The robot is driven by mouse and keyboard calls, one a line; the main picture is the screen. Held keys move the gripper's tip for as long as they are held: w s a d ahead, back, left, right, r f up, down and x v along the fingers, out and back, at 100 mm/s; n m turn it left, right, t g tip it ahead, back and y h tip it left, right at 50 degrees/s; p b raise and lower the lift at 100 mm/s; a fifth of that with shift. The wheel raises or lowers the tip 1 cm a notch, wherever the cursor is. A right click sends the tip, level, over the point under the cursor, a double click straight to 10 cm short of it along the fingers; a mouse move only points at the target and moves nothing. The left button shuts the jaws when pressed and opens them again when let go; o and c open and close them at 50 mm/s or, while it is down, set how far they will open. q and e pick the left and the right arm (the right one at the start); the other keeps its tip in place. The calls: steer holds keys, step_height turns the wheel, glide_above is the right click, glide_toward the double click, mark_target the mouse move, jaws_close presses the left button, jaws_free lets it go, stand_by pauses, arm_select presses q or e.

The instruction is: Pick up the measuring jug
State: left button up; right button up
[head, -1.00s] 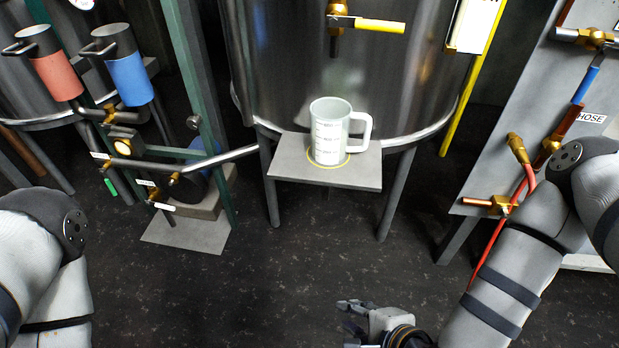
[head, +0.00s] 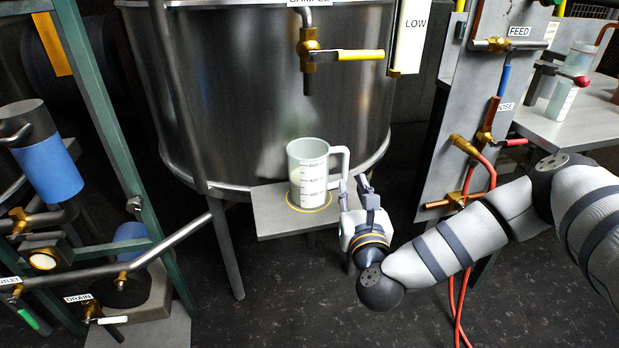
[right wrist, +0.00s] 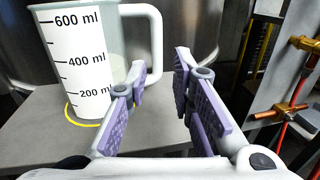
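The measuring jug (head: 309,174) is a translucent pale jug with a white scale panel. It stands upright inside a yellow ring on a small grey shelf (head: 268,212), below the tank tap. Its handle points right. My right gripper (head: 353,186) is just right of the handle, with its fingers pointing toward the tank. In the right wrist view the jug (right wrist: 88,65) is at the left. There my right gripper (right wrist: 160,78) is open, its purple pads apart and nothing between them. The handle is beside the left finger. My left gripper is out of view.
A steel tank (head: 260,90) stands behind the shelf, with a yellow-handled tap (head: 345,55) above the jug. A panel with red hoses (head: 470,150) is at the right. Green-framed pipework (head: 110,130) is at the left. A side table (head: 545,125) holds containers.

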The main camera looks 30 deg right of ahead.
mark_target(345, 170)
steer(key=x, duration=0.8)
steer(key=shift+w+a+f, duration=0.1)
steer(key=shift+w+f, duration=0.05)
steer(key=shift+w, duration=0.15)
steer(key=shift+c, duration=0.6)
jaws_close()
